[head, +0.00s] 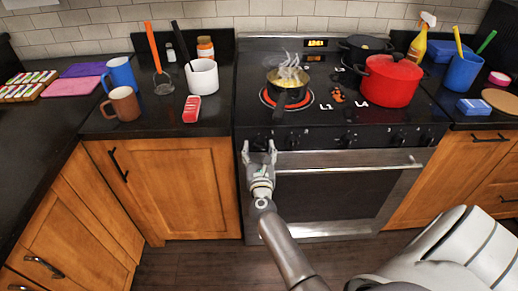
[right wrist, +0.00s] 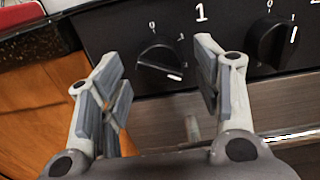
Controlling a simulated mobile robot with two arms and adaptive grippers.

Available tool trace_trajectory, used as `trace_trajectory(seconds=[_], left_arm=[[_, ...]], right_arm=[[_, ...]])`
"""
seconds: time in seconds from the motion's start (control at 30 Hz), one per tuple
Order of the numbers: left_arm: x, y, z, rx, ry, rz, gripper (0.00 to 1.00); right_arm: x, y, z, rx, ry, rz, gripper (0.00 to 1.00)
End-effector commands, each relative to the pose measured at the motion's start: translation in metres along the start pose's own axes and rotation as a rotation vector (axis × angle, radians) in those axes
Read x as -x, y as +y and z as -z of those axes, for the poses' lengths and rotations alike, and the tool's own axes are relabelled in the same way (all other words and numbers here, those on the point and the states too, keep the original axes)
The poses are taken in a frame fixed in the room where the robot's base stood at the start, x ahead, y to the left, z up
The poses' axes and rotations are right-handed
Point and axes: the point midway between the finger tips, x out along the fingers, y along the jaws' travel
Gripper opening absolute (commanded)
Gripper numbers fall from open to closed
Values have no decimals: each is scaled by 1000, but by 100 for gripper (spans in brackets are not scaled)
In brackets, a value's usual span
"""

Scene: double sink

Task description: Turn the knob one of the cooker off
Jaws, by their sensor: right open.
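Knob one (right wrist: 160,60) is a black round knob on the cooker's dark front panel, below a white "1" in the right wrist view. Its white mark points to the lower right, away from the "0" above it. My right gripper (head: 259,148) is at the left end of the cooker front (head: 340,137). Its fingers are open and empty, and the right wrist view shows them (right wrist: 160,85) on either side of the knob's front, apart from it. The front-left burner glows orange under a steaming pan (head: 287,83). My left gripper is not in view.
Knob two (right wrist: 278,42) sits close to the right of knob one, and more knobs (head: 400,139) line the panel. The oven handle (head: 350,168) runs just below. A red pot (head: 390,82) stands on the right. The floor in front is clear.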

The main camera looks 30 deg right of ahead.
Motion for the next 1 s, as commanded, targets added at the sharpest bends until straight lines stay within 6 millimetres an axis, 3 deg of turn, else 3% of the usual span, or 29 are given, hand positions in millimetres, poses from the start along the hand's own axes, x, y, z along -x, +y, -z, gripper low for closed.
trace_trajectory(seconds=[0.43, 0.77, 1.0], left_arm=[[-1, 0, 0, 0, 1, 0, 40], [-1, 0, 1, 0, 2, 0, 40], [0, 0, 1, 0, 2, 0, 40]], right_arm=[[-10, 0, 0, 0, 0, 0, 58], [-10, 0, 0, 0, 0, 0, 15], [-10, 0, 0, 17, 0, 1, 13]])
